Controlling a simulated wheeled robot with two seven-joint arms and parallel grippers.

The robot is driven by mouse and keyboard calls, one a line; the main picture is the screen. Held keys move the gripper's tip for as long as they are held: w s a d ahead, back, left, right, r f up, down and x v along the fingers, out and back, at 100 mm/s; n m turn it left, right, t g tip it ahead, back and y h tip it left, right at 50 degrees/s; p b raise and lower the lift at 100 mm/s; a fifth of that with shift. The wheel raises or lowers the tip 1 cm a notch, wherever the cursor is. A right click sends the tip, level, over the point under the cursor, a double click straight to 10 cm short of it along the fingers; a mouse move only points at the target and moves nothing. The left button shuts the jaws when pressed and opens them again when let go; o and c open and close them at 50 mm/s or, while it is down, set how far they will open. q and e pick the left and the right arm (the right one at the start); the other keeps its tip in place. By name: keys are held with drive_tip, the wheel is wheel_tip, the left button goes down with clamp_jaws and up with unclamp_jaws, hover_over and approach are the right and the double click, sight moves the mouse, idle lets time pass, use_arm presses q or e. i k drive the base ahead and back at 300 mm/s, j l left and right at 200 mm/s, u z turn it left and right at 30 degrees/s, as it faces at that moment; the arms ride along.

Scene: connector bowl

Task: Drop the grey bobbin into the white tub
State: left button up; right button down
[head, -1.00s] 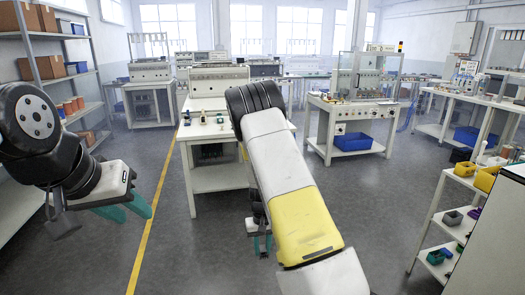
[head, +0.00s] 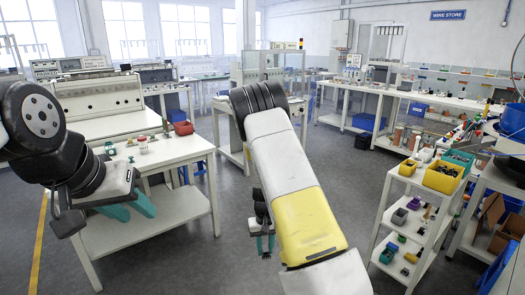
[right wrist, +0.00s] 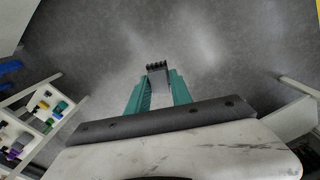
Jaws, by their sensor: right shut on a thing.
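My right gripper (right wrist: 156,92) is shut on the grey bobbin (right wrist: 157,70), a small grey piece with a dark, toothed end, held between the teal fingers. In the head view, my right gripper (head: 265,244) hangs low in front of open floor, and the bobbin is hard to make out there. My left gripper (head: 132,208) is at the left with its teal fingers apart and empty, in front of the bench's lower shelf. I cannot pick out the white tub for certain; a small white container with a red band (head: 143,146) stands on the left bench.
At right stands a white shelf trolley (head: 397,186) with a yellow bin (head: 443,178) and several small parts. Grey floor (head: 330,165) lies open between them.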

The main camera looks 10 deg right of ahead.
sight(425, 160)
drive_tip(key=i+z, duration=0.3)
drive_tip(key=z, duration=0.15)
drive_tip(key=i+z, duration=0.25)
drive_tip(key=z, duration=0.25)
drive_tip(key=i+j+z, duration=0.2)
drive_tip(key=z, duration=0.25)
drive_tip(key=i+j+z, duration=0.3)
drive_tip(key=z, duration=0.15)
